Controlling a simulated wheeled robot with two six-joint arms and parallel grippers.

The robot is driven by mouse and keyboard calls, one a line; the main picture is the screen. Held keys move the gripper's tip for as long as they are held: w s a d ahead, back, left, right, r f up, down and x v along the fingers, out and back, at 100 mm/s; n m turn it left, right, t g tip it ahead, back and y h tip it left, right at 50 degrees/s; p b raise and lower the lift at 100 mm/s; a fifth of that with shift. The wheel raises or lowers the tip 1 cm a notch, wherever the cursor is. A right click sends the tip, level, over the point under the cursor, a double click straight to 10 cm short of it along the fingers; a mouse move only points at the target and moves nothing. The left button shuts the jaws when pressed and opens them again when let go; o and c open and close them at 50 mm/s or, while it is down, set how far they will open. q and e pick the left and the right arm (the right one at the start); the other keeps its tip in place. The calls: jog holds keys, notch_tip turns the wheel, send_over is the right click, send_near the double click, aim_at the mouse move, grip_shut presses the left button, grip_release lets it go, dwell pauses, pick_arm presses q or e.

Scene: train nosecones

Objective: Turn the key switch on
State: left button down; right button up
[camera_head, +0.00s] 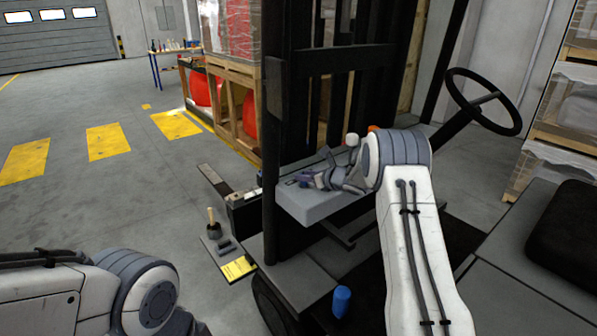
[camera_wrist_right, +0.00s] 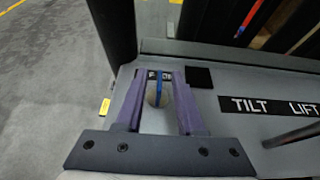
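In the head view my right gripper (camera_head: 303,179) is over the left part of the console (camera_head: 315,206), and the key is too small to make out. My left arm is at the lower left; its fingers are out of frame.
Labels reading TILT and LIFT (camera_wrist_right: 268,106) and a lever (camera_wrist_right: 292,136) are right of the gripper. A black square (camera_wrist_right: 198,77) lies close by. The steering wheel (camera_head: 484,101) stands to the right and the dark mast (camera_head: 285,95) behind. Open floor lies left.

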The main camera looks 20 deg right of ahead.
aim_at(298, 183)
jog(key=shift+p+x, duration=0.55)
jog(key=shift+x, duration=1.55)
grip_shut()
